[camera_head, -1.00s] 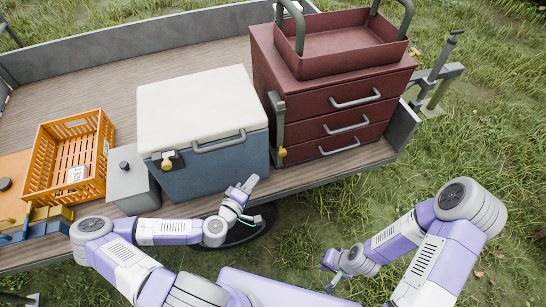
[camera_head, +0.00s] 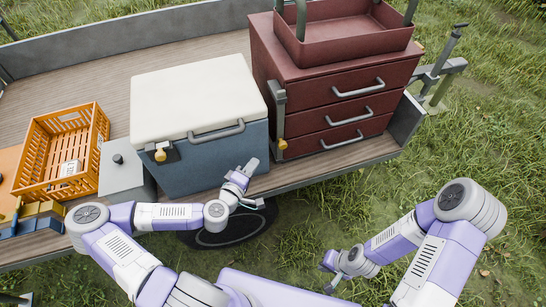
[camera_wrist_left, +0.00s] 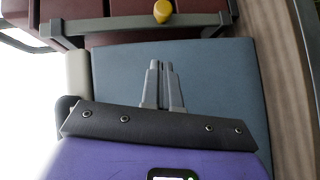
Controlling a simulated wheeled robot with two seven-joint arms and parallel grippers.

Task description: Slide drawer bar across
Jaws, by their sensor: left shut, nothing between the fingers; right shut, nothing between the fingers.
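The dark red drawer cabinet (camera_head: 307,95) stands on the trailer bed with its three drawers closed. The grey drawer bar (camera_head: 279,112) stands upright along the left side of the cabinet front, with a yellow knob (camera_head: 283,144) at its lower end. In the left wrist view the bar (camera_wrist_left: 130,26) and its knob (camera_wrist_left: 162,11) are at the top, ahead of the fingers. My left gripper (camera_head: 252,165) is shut and empty, below and left of the knob, apart from it, in front of the cooler's right corner. My right gripper (camera_head: 334,281) is shut and empty, low over the grass.
A blue cooler with a white lid (camera_head: 195,95) stands left of the cabinet. A grey box (camera_head: 122,178) and an orange crate (camera_head: 46,188) are further left. A red open tray (camera_head: 345,50) sits on the cabinet. Open grass lies in front of the drawers.

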